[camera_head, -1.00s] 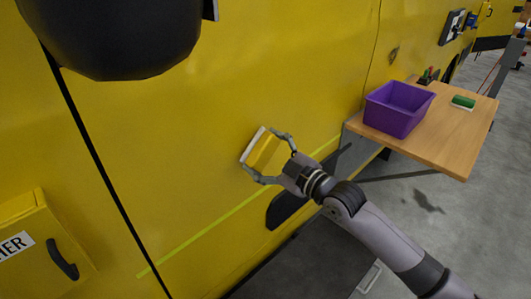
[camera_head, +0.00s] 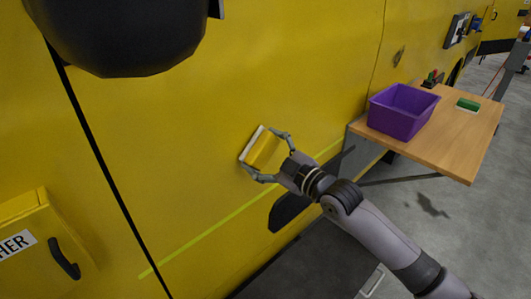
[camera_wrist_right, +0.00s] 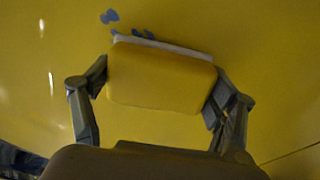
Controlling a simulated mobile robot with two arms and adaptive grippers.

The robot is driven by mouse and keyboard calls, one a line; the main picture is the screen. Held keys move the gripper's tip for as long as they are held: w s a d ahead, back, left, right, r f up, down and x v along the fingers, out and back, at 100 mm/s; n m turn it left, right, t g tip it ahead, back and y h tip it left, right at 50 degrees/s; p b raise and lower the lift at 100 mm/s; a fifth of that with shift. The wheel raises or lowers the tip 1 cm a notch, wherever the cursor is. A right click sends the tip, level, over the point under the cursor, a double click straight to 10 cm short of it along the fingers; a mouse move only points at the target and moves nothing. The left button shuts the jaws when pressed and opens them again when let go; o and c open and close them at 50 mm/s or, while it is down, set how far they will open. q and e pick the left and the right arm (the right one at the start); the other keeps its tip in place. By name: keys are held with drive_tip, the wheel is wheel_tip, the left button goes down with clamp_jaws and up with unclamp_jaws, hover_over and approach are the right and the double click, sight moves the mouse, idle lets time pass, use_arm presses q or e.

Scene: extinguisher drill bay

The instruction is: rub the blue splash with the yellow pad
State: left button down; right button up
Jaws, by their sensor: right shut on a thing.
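The yellow pad (camera_head: 262,149) with a white face is held in my right gripper (camera_head: 271,158), close to the yellow panel. In the right wrist view the pad (camera_wrist_right: 160,78) sits between the two fingers of my right gripper (camera_wrist_right: 160,95), its white edge towards the panel. The blue splash (camera_wrist_right: 110,16) shows there as small blue spots on the panel just past the pad's far edge; part of it may be hidden behind the pad. I cannot tell whether the pad touches the panel. In the head view the splash does not show. My left gripper is not in view.
A wooden table (camera_head: 445,150) stands at the right with a purple bin (camera_head: 400,112) and a green-and-white block (camera_head: 467,105). A yellow box with a dark handle (camera_head: 62,258) is at the lower left. A dark rounded shape fills the top left. The panel around the pad is clear.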

drive_tip(key=shift+w+a, duration=0.3)
